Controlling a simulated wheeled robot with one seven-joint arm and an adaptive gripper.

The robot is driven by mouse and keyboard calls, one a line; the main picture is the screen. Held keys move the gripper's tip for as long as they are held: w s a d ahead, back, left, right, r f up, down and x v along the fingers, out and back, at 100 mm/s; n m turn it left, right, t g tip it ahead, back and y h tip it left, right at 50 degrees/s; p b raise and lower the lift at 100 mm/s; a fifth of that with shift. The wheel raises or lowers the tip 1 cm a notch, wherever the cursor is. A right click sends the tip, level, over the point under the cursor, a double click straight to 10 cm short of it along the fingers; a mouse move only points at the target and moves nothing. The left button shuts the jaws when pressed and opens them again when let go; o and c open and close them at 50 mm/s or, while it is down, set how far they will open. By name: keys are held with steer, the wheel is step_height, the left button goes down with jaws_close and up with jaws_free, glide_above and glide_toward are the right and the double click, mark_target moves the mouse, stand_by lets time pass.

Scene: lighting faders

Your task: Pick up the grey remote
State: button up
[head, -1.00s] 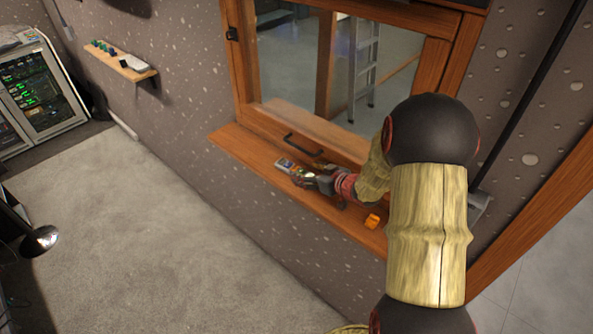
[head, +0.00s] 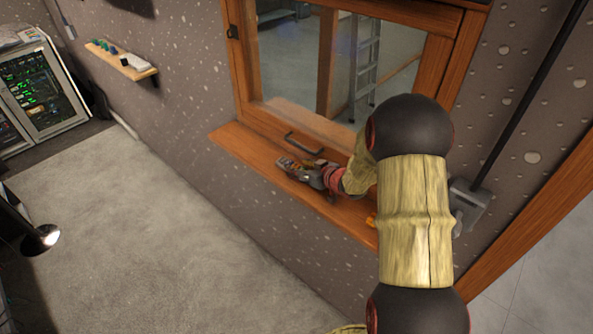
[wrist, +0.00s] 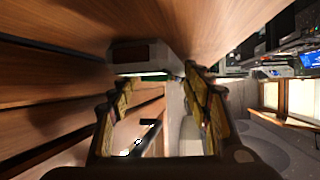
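The grey remote (head: 286,163) lies on the wooden window sill below the handle in the head view, its near part covered by my gripper. In the wrist view a grey block with a dark face (wrist: 143,55), which looks like the remote, is at the fingertips. My gripper (head: 300,172) is low over the sill, right at the remote. In the wrist view its two fingers (wrist: 155,85) stand well apart, one on each side of the picture. I cannot tell whether they touch the remote.
The wooden sill (head: 235,145) runs under a window with a dark handle (head: 303,144). An orange item (head: 371,220) on the sill is mostly hidden by my arm. A wall shelf (head: 140,73) holds small objects at upper left. The carpet (head: 130,230) is clear.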

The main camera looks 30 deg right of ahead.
steer(key=c, duration=0.9)
steer(key=shift+r, duration=0.1)
